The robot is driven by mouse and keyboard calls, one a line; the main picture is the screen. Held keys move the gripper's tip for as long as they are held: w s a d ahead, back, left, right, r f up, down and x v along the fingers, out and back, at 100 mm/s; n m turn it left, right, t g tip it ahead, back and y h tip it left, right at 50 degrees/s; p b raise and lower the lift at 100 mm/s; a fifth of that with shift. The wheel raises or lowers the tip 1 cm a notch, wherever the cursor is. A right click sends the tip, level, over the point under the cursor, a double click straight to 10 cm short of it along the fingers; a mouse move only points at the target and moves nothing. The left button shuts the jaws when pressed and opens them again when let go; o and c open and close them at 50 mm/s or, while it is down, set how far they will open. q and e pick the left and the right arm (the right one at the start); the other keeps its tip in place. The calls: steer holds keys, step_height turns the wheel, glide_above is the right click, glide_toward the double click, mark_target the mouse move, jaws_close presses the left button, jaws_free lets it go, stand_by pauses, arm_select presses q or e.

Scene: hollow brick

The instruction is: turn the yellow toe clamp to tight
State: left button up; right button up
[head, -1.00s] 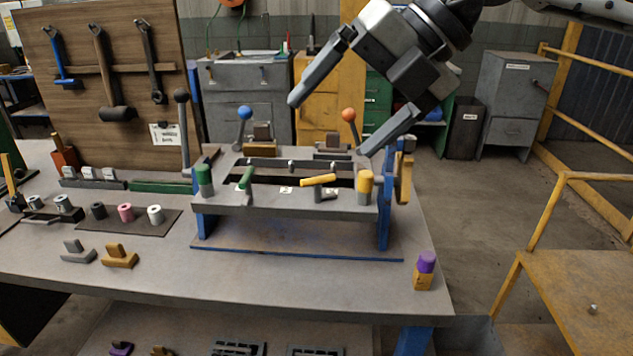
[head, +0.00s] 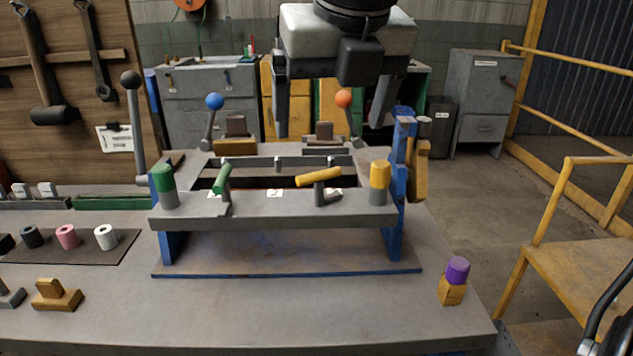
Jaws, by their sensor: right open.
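The yellow toe clamp (head: 318,176) is a yellow bar handle on a short grey post at the front right of the fixture (head: 275,213). The bar lies nearly crosswise, its right end slightly higher. A green bar handle (head: 222,178) stands to its left, turned more front-to-back. My right gripper (head: 330,128) hangs above the back of the fixture, fingers pointing down and wide apart, with nothing between them but the view of the orange-knobbed lever behind. It appears above and behind the yellow bar, not touching it. My left gripper is not in view.
A yellow cylinder (head: 380,175) stands right of the yellow bar and a green one (head: 163,178) at the left end. An orange ball lever (head: 344,99) and a blue ball lever (head: 214,101) rise behind. A purple-topped block (head: 457,271) stands at front right.

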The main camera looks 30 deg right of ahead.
mark_target(321, 175)
steer(key=x, duration=1.2)
steer(key=shift+w+f, duration=0.1)
steer(key=shift+f, duration=0.15)
steer(key=c, duration=0.9)
